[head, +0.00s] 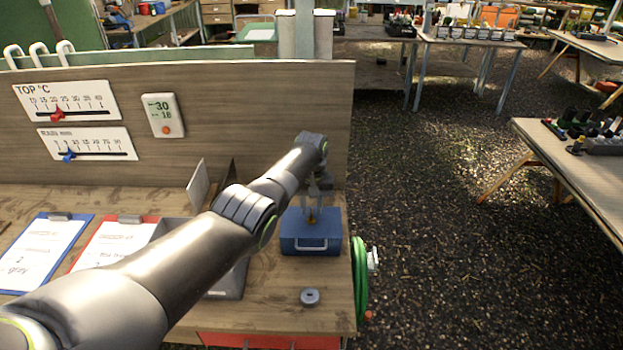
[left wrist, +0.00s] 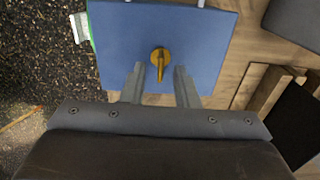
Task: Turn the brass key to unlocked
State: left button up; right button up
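The blue box (head: 311,243) with a pale front handle stands near the right end of the workbench. The brass key (left wrist: 160,56) sits on its top face, with a round head and a narrow bar pointing down the left wrist picture. The box also fills the upper middle of the left wrist view (left wrist: 205,45). My left gripper (left wrist: 159,70) is open and points down over the box, one finger on each side of the key's bar with gaps showing. I cannot tell whether the fingertips are level with the key. My right gripper is out of view.
A grey round piece (head: 310,297) lies on the bench in front of the box. A green hose (head: 360,280) hangs at the bench's right edge. Two clipboards, blue (head: 42,250) and red (head: 115,240), lie at left. A wooden backboard (head: 240,100) stands behind.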

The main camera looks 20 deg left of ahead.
pick_arm(q)
notch_tip(320, 180, up, 4)
jog(key=shift+r, duration=0.2)
notch_tip(320, 180, up, 12)
jog(key=b, duration=0.2)
jog(key=shift+r, duration=0.15)
